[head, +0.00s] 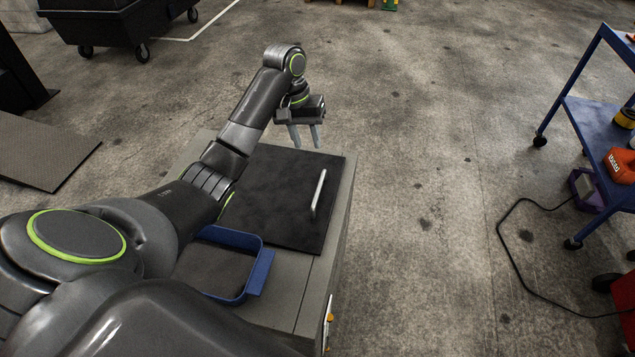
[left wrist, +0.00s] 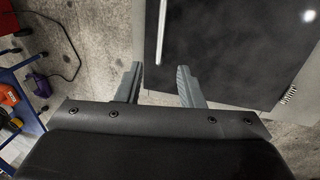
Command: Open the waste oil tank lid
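The waste oil tank is a grey box (head: 291,283) with a flat dark lid (head: 265,203) on top. The lid lies flat and looks closed. A silver bar handle (head: 318,194) stands near the lid's right edge; it also shows in the left wrist view (left wrist: 162,32). My left gripper (head: 305,143) is open and empty, near the lid's far edge and beyond the handle, apart from both. In the left wrist view its two fingers (left wrist: 160,83) are spread, with the handle ahead of them. My right gripper is not in view.
A blue-rimmed tray (head: 256,279) sits on the tank's near part. A blue cart (head: 590,135) with tools stands at right, with a black cable on the floor. A dark wheeled bin (head: 105,22) is at far left. Floor between tank and cart is mostly clear.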

